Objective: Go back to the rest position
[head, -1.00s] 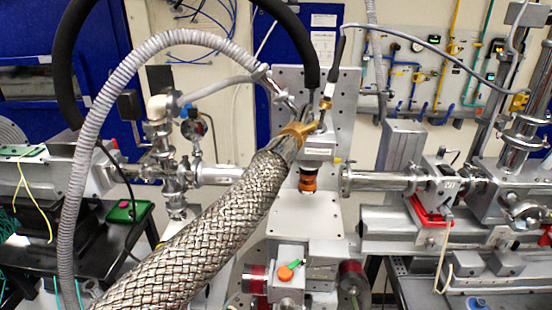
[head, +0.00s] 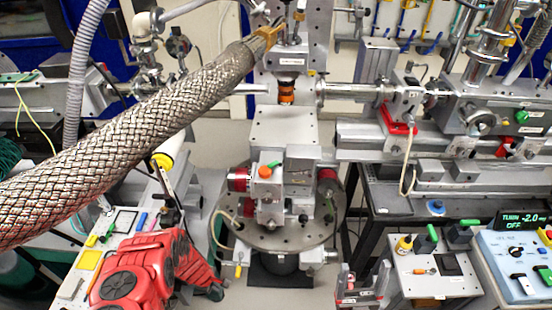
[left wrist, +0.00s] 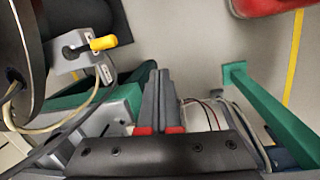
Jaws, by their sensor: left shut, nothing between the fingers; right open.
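My left arm, red with dark joint caps, comes in at the lower left of the head view. Its dark end, the left gripper (head: 213,291), is low beside the round stage, and its fingers are hard to make out there. In the left wrist view the two grey fingers (left wrist: 160,88) lie together, shut and empty, over the floor. My right gripper (head: 363,280) is at the bottom edge, right of the stage. Its two grey fingers point up, apart and empty.
The round stage (head: 255,237) stands between the grippers. A yellow knob (left wrist: 103,43) is left of my left fingers, and a green leg (left wrist: 262,112) is to their right. A bench (head: 72,290) with small parts lies left; a control box (head: 515,255) stands right. A braided hose (head: 120,150) crosses above.

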